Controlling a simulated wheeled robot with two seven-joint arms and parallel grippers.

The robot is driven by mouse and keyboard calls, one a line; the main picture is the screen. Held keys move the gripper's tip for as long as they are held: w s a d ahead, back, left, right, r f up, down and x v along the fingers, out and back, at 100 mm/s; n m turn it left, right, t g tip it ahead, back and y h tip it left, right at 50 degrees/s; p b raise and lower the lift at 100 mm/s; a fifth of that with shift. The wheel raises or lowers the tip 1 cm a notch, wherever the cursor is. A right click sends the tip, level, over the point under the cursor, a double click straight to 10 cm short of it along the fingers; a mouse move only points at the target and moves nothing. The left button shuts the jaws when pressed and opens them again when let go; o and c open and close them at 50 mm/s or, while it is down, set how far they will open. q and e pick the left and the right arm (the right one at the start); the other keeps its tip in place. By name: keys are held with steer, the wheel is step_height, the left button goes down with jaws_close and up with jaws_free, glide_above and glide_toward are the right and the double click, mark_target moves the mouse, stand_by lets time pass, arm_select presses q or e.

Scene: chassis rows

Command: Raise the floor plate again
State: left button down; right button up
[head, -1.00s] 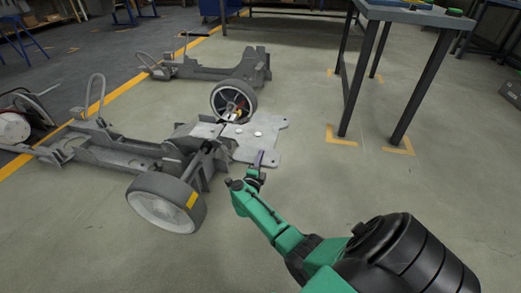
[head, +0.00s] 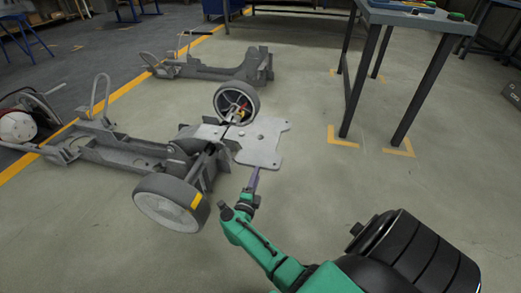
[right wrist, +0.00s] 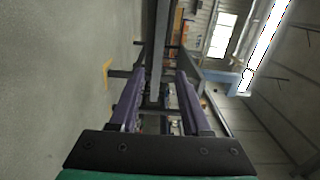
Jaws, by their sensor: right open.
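The floor plate (head: 262,145) is a flat, light grey sheet with cut corners. It sits at the near right end of the middle chassis (head: 130,150), beside its wheels. My right gripper (head: 257,171) has purple fingers and is at the plate's near edge in the head view. I cannot tell whether its tips touch the plate or only overlap it in the picture. In the right wrist view the gripper (right wrist: 160,78) is open, with its fingers apart. I cannot make out the plate for sure between them. My left gripper is out of view.
A near wheel (head: 166,202) and a far wheel (head: 236,102) flank the plate. Another chassis (head: 220,68) lies behind. A workbench (head: 420,16) on dark legs stands at the right. The floor between plate and bench is clear.

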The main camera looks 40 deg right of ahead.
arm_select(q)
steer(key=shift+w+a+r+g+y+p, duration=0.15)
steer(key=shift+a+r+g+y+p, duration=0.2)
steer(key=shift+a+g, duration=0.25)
arm_select(e)
steer(key=v, duration=0.5)
steer(key=shift+a, duration=0.1)
